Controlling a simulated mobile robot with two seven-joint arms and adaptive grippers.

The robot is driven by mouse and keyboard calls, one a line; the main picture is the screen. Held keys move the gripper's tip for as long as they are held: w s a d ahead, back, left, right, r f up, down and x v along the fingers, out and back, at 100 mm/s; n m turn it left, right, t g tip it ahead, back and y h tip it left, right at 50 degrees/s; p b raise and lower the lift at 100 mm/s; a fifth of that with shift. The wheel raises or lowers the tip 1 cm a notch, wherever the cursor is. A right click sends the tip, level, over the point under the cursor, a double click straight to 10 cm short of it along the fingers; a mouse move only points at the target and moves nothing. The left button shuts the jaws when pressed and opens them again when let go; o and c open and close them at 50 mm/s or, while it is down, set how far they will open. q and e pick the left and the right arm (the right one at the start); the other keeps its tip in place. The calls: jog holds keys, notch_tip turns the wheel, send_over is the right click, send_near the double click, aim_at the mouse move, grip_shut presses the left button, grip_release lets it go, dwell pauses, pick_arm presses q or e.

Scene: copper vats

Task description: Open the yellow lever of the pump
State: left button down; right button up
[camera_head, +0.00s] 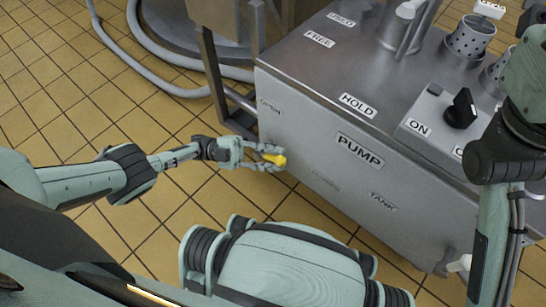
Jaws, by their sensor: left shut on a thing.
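My left gripper (268,158) is shut on the lever. Its fingers hide part of the lever and the place where it joins the box. My right arm comes down along the right edge, but its gripper is out of view.
A black knob (461,108) marked "ON" sits on top of the box. A grey fitting with a pale part (459,263) is low at the right. Grey hoses (150,70) curve across the floor at the back left.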

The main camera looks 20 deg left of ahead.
aim_at(272, 156)
pick_arm(q)
jog(key=shift+a+r, duration=0.15)
dwell(0.7)
jog(key=c, duration=1.5)
grip_release()
jog(key=shift+r, duration=0.1)
jog(key=shift+r, duration=4.95)
jog(key=shift+c, duration=0.2)
